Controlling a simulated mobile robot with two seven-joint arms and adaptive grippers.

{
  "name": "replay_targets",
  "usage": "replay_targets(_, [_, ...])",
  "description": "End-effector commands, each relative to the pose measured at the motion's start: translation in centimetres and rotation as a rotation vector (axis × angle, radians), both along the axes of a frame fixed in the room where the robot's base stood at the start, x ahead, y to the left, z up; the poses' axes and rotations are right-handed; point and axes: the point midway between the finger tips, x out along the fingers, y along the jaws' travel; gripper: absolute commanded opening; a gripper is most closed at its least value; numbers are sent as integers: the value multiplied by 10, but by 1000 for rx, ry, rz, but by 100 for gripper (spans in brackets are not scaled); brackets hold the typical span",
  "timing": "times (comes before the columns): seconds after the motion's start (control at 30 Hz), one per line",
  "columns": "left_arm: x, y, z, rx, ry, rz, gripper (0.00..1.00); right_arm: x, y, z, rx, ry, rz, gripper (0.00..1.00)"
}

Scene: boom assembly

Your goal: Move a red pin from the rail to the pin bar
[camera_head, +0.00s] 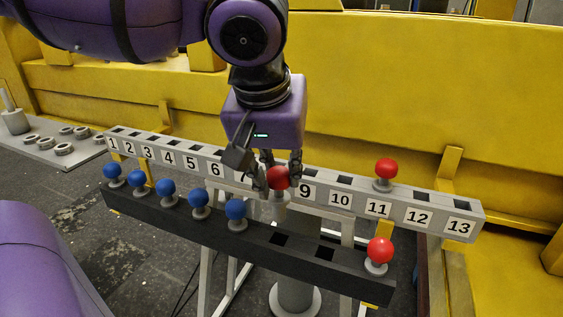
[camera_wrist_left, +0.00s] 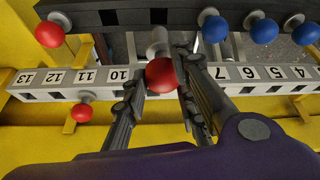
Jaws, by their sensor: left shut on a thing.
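My left gripper (camera_head: 277,178) is shut on a red pin (camera_head: 278,177), fingers on both sides of its round head and the pale shank pointing down. The held pin (camera_wrist_left: 161,72) also shows in the left wrist view. It hangs in front of the grey numbered pin bar (camera_head: 322,194), around numbers 8 and 9, towards the black rail (camera_head: 300,260). Whether its shank touches anything is unclear. Another red pin (camera_head: 386,170) stands in the pin bar at 11. A further red pin (camera_head: 380,252) stands at the rail's right end. My right gripper is out of view.
Several blue pins (camera_head: 236,211) stand in the rail's left part. Two empty rail holes (camera_head: 280,238) lie between them and the right red pin. A yellow beam (camera_head: 420,90) runs behind the bar. A grey plate with rings (camera_head: 60,148) lies at left.

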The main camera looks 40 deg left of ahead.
Motion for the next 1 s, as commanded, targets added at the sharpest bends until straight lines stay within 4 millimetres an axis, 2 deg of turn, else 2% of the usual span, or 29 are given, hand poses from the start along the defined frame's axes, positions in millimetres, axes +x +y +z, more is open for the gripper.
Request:
replay_targets(0.2, [0, 0, -20, -1, 2, -2, 0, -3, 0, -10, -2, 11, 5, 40])
replay_targets(0.4, [1, 0, -30, 0, 0, -2, 0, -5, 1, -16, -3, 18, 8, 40])
replay_targets(1.0, [0, 0, -33, 0, -2, -1, 0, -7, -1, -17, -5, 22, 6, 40])
